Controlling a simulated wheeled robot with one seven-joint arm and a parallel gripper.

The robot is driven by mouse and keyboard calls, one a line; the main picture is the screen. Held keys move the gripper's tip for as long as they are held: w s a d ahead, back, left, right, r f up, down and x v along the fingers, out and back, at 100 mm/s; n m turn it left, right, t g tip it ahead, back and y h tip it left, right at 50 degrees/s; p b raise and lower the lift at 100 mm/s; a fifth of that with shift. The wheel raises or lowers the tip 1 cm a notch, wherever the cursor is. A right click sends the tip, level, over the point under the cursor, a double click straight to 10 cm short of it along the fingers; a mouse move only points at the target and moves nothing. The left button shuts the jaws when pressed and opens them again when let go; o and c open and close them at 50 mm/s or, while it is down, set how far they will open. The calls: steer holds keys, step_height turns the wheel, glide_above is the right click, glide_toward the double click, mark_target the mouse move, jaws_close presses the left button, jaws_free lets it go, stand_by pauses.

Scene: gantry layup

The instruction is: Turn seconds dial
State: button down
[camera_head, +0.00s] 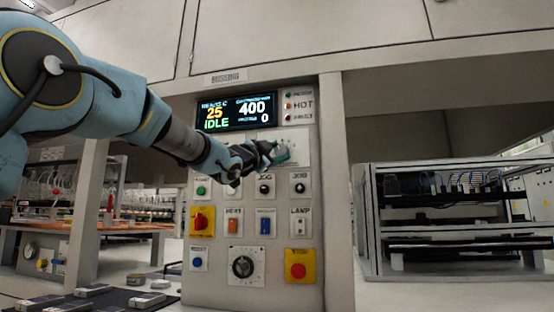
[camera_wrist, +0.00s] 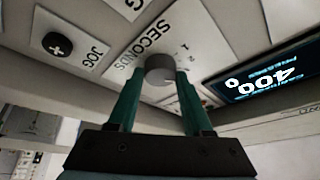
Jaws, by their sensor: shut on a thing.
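The seconds dial (camera_wrist: 160,68) is a round grey knob on a white plate marked SECONDS and a printed scale, seen in the wrist view. My gripper (camera_wrist: 158,82) has its two green fingers on either side of the knob, shut on it. In the head view my gripper (camera_head: 284,152) reaches the upper part of the control panel (camera_head: 225,295), just under the display, and hides the dial. The display (camera_head: 236,111) reads 25, 400, 0 and IDLE.
Below my gripper are several buttons and switches, a red-on-yellow switch (camera_head: 202,221), a larger dial (camera_head: 243,265) and a red button (camera_head: 298,271). A JOG knob (camera_wrist: 57,44) sits near the seconds dial. A framed rack (camera_head: 445,215) stands at right.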

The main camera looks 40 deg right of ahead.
stand_by(0.4)
steer(key=shift+c, duration=1.6)
jaws_free()
steer(key=b+v, duration=0.2)
steer(key=v, duration=0.8)
steer(key=shift+a+f, duration=0.2)
steer(key=shift+a, duration=0.15)
steer(key=shift+s, duration=0.1)
